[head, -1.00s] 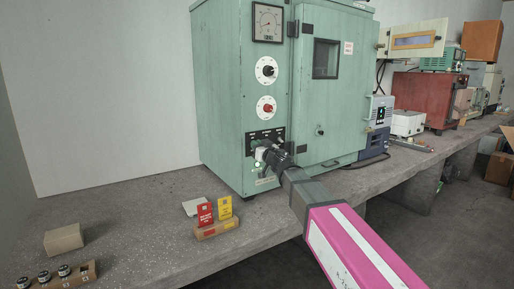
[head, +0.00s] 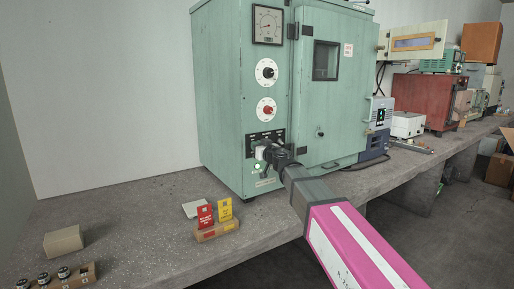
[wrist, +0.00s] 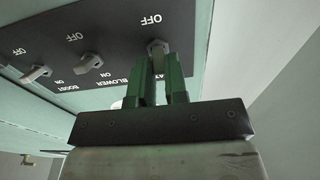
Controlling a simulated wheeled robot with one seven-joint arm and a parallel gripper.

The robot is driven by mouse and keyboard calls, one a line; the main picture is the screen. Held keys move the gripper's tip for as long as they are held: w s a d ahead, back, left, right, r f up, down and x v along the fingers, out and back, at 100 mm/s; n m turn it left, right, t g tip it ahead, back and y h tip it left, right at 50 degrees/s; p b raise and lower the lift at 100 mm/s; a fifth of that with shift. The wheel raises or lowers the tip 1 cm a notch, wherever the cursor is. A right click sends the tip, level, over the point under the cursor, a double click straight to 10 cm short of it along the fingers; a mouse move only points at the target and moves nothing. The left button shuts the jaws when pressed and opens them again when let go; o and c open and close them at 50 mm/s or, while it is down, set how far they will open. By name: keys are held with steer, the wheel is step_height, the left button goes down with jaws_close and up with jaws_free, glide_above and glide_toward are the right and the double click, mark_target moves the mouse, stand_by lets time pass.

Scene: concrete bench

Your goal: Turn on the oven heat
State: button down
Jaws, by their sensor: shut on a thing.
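The oven is a large pale green cabinet (head: 227,75) on the bench, with a dark switch panel (head: 262,136) low on its front. In the wrist view the panel has several toggle switches with OFF and ON labels. My gripper (wrist: 160,58) has its green fingers shut on the rightmost toggle (wrist: 157,46), whose label is partly hidden and ends in "AT". The head view shows my gripper (head: 264,155) against the panel. The blower toggle (wrist: 89,64) and boost toggle (wrist: 36,73) stand free to the left. The gripped toggle's exact position cannot be told.
Above the panel are a red knob (head: 266,110), a black knob (head: 267,72) and a gauge (head: 268,25). A green light (head: 257,167) glows below the panel. Red and yellow cards in a wooden holder (head: 217,231) stand on the bench in front.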

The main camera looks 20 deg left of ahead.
steer(key=c, duration=1.1)
jaws_free()
steer(key=shift+c, duration=0.2)
steer(key=v, duration=1)
steer(key=shift+s+d, duration=0.2)
steer(key=shift+d, duration=0.15)
steer(key=shift+f, duration=0.1)
